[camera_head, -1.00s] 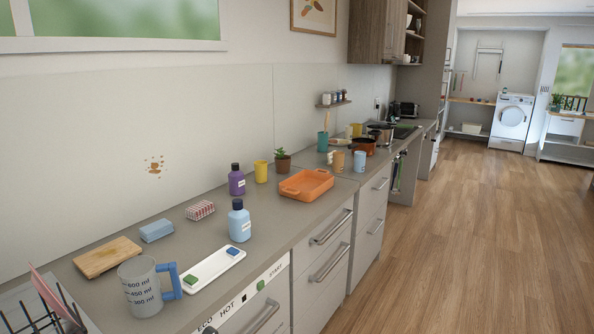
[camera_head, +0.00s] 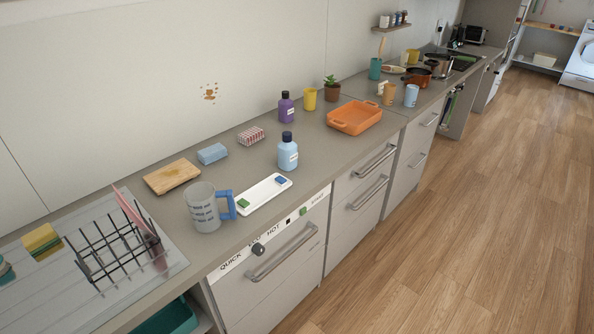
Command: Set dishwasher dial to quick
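The dishwasher (camera_head: 272,290) is set under the counter, with a white control strip along its top edge. The strip carries the words QUICK, ECO and HOT, and START at its right end. A dark round dial (camera_head: 258,249) sits on the strip just below the ECO label. The QUICK label (camera_head: 231,262) is to the dial's left. The dial's pointer is too small to read. A green square button (camera_head: 303,211) sits near START, with a small black square beside it. Neither of my grippers shows in the head view.
On the counter above stand a measuring jug (camera_head: 203,208) with a blue handle, a white tray (camera_head: 247,206) with tablets and a blue bottle (camera_head: 287,152). A dish rack (camera_head: 110,252) is at left. The wooden floor (camera_head: 440,240) in front is clear.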

